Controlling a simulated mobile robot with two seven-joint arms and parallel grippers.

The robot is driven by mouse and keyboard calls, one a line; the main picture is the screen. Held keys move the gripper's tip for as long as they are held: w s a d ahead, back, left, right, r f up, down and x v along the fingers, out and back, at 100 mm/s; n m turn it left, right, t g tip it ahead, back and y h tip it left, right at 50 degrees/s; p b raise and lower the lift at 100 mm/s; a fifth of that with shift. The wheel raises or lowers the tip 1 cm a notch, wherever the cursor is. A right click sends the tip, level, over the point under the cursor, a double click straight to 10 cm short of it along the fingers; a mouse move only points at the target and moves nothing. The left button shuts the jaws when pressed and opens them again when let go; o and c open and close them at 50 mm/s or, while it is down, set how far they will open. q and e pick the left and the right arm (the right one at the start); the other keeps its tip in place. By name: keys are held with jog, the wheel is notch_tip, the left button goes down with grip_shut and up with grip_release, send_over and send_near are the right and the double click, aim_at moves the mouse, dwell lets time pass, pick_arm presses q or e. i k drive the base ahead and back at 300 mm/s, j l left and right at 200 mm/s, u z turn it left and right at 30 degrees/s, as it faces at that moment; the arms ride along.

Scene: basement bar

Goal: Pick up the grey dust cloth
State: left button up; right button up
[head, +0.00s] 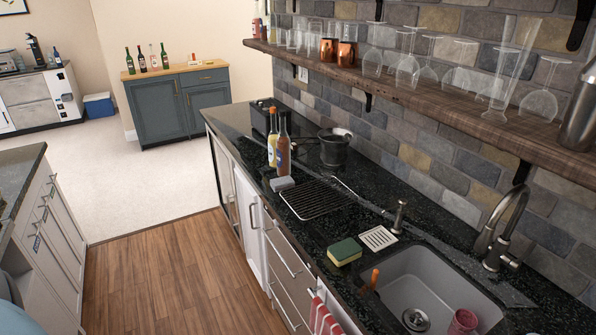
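A small light-grey folded item, which looks like the grey dust cloth (281,184), lies on the black counter near its front edge. It sits just in front of two bottles and beside the far left end of a black wire rack. It is too small to make out its weave. Neither of my grippers is in view, so nothing is seen near the cloth or touching it.
Near the cloth stand a brown bottle (283,150), a yellow-labelled bottle (272,142), a black wire rack (318,199) and a dark pot (334,150). A sponge (344,251) lies nearer, by the sink (425,290). Wood floor (180,270) is clear between counters.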

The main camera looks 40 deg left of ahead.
aim_at(282, 184)
jog(key=j+z, duration=0.7)
jog(key=z, duration=0.2)
jog(key=j+z, duration=0.15)
jog(key=j, duration=0.4)
jog(key=k+j+z, duration=0.15)
jog(key=j, duration=0.4)
jog(key=k+j, duration=0.1)
jog(key=j, duration=0.25)
jog(key=j+z, duration=0.1)
jog(key=j, duration=0.3)
jog(key=k+j, duration=0.15)
jog(key=j, duration=0.2)
